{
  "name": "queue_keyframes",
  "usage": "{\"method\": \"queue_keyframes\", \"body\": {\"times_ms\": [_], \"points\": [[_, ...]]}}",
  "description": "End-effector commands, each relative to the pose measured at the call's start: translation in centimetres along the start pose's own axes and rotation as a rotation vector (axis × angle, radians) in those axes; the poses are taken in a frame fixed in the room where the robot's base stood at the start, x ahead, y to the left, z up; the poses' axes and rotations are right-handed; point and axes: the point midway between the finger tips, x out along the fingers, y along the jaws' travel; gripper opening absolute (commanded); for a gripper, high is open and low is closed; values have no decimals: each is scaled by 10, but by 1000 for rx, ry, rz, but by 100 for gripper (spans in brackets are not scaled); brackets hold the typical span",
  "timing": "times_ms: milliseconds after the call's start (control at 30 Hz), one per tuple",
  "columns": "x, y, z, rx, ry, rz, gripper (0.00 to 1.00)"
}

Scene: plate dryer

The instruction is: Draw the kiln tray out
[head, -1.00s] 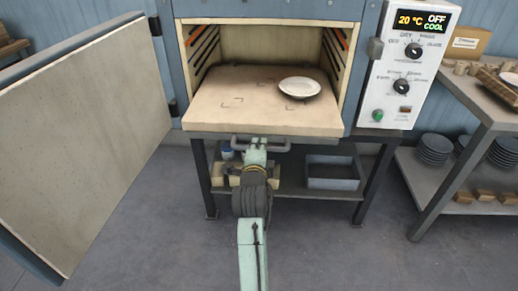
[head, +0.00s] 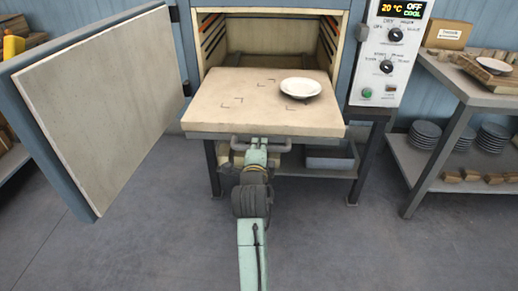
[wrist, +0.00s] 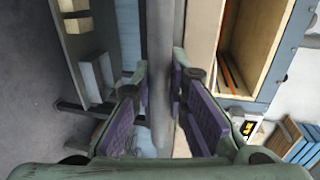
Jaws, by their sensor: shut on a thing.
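The kiln tray (head: 225,113) is a thick cream slab that sticks out of the kiln's mouth toward me, level, with its back part near the opening. One white plate (head: 300,87) lies on its right side. Corner marks show on the bare surface. A grey bar handle (head: 283,146) runs below the tray's front edge. My gripper (head: 256,150) is shut on this handle at its middle. In the wrist view the purple pads of my gripper (wrist: 160,100) stand on both sides of the grey handle bar (wrist: 160,60).
The open kiln door (head: 105,105) stands to the left. The control panel (head: 392,50) shows 20 °C, OFF and COOL. A shelf table (head: 480,100) with stacked plates stands at the right. The floor in front is clear.

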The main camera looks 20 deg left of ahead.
Motion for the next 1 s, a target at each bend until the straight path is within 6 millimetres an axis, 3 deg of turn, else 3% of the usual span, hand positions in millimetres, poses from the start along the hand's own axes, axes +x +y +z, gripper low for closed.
{"method": "queue_keyframes", "body": {"times_ms": [533,567,600,867,1000], "points": [[0,0,0,0,-1,0,0],[0,0,0,0,-1,0,15],[0,0,0,0,-1,0,18],[0,0,0,0,-1,-1,35],[0,0,0,0,0,-1,35]]}}
